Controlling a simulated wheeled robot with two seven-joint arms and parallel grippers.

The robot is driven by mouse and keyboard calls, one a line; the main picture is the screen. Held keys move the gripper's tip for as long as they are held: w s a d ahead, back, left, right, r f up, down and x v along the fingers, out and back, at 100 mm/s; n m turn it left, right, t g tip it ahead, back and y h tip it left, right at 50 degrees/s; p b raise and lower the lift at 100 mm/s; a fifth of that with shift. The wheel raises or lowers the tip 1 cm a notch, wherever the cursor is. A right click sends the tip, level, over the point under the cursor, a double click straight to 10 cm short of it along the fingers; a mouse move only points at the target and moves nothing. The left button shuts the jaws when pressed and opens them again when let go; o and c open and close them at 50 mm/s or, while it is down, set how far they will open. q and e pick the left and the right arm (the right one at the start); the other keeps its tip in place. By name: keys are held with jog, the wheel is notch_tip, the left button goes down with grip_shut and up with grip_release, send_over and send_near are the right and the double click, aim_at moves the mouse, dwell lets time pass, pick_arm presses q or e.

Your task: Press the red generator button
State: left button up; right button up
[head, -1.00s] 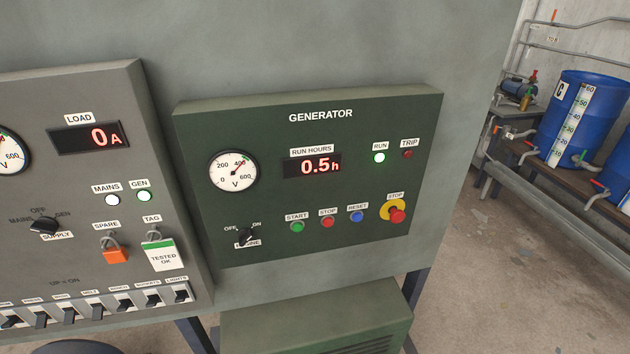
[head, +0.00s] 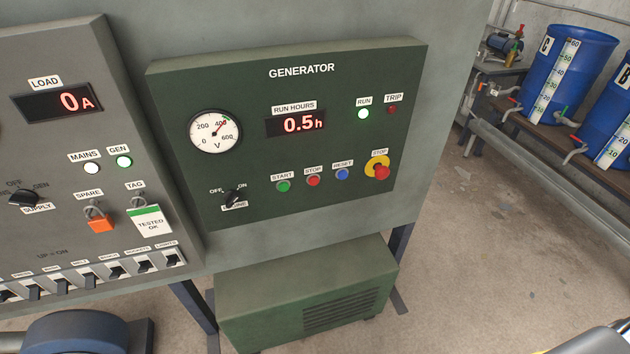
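The green generator panel (head: 330,220) is in the middle of the head view. A small red button (head: 313,181) labelled STOP sits in its lower row, between the green START button (head: 283,186) and the blue RESET button (head: 342,174). A larger red mushroom button (head: 381,172) on a yellow collar, also labelled STOP, is to the right. The green RUN lamp (head: 363,114) is lit and the TRIP lamp (head: 391,109) is dark. The run hours display (head: 296,124) reads 0.5h. Neither gripper is in view.
A grey load panel (head: 60,215) with switches stands to the left. A green vented box (head: 300,290) is on the floor below the generator panel. Blue drums (head: 570,75) stand on a bench at the right. Open floor (head: 480,260) lies at the right.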

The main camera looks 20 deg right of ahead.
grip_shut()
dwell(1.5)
